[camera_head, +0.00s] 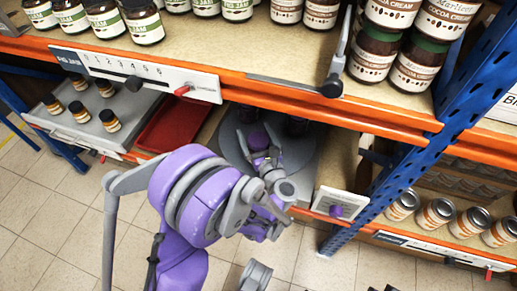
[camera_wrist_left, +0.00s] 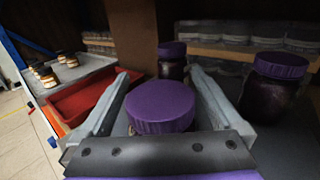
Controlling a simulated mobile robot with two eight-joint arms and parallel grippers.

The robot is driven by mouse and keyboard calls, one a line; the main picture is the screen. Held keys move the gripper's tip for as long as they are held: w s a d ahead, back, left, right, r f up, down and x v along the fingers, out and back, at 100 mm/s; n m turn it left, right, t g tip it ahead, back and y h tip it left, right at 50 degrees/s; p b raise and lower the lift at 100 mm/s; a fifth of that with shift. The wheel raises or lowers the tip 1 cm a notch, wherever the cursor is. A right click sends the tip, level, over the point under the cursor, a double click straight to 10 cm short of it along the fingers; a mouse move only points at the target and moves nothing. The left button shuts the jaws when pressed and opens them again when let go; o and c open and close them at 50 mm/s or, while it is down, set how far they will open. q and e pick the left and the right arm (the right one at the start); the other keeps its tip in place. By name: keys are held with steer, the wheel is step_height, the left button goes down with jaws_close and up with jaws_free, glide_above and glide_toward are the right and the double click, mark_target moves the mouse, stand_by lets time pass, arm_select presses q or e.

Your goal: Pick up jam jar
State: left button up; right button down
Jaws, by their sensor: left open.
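A jar with a purple lid (camera_wrist_left: 161,103) stands between the two fingers of my left gripper (camera_wrist_left: 161,76) in the left wrist view. Its body is mostly hidden below the lid. In the head view the purple lid (camera_head: 258,140) shows on a grey round turntable (camera_head: 232,150) inside the lower bay, with my left gripper (camera_head: 262,160) reaching in at it. The fingers are open, one on each side of the jar; I cannot tell if they touch it.
Two more dark jars with purple lids stand close by, one behind (camera_wrist_left: 172,60) and one to the right (camera_wrist_left: 275,82). A red tray (camera_head: 172,125) and a grey drawer with small jars (camera_head: 85,138) lie left. An orange shelf beam (camera_head: 290,100) runs above.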

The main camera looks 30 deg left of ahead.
arm_select(q)
steer(key=shift+w+a, duration=0.1)
steer(key=shift+a, duration=0.05)
jaws_close()
stand_by(0.4)
